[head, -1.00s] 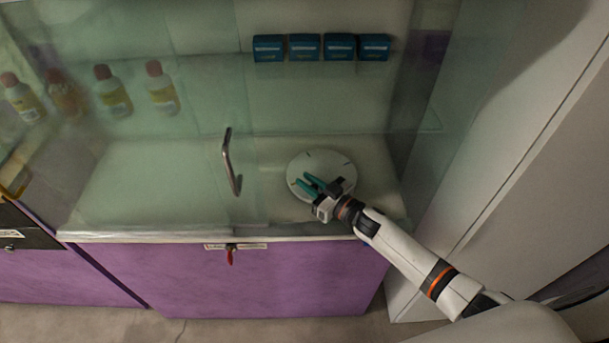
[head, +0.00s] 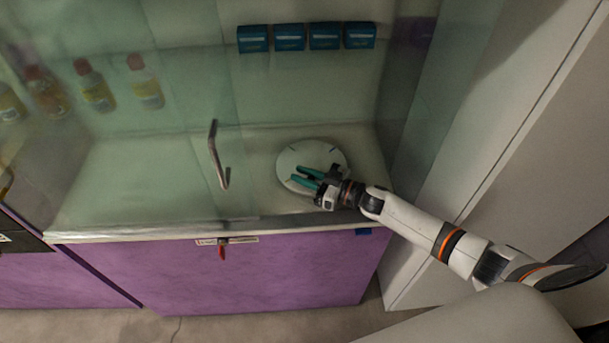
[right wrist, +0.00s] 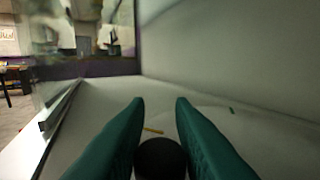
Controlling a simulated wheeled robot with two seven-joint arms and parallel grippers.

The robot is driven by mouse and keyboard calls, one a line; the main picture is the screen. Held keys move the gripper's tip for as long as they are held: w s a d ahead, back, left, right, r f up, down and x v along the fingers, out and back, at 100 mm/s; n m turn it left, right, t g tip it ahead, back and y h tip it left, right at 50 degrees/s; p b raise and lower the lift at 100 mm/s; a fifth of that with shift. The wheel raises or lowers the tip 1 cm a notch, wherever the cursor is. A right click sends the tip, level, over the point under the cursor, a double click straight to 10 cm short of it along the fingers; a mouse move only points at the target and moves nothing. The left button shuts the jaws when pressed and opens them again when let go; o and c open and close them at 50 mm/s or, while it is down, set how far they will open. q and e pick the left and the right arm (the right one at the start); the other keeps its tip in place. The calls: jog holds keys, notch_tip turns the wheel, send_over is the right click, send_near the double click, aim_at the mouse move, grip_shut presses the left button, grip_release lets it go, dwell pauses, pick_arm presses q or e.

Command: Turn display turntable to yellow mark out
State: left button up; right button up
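The display turntable (head: 326,156) is a round white disc on the counter inside the glass-fronted case. A black knob (right wrist: 160,160) stands on it. My right gripper (head: 306,176), with teal fingers, reaches in low from the right over the disc. It also shows in the right wrist view (right wrist: 160,103), its fingers on both sides of the knob and seeming to touch it. A small yellow mark (right wrist: 153,130) lies just beyond the knob, between the fingers, and a green mark (right wrist: 232,110) lies farther right. My left gripper is not in view.
A glass pane with a metal handle (head: 218,155) stands left of the turntable. Blue boxes (head: 290,38) and several bottles (head: 145,82) are on the shelf behind. A red-handled key or latch (head: 222,250) is on the purple front. A white wall panel is at right.

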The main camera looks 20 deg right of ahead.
jog(key=o, duration=0.3)
jog(key=shift+r, duration=0.1)
notch_tip(320, 180, up, 10)
jog(key=p, duration=0.9)
jog(key=shift+a, duration=0.1)
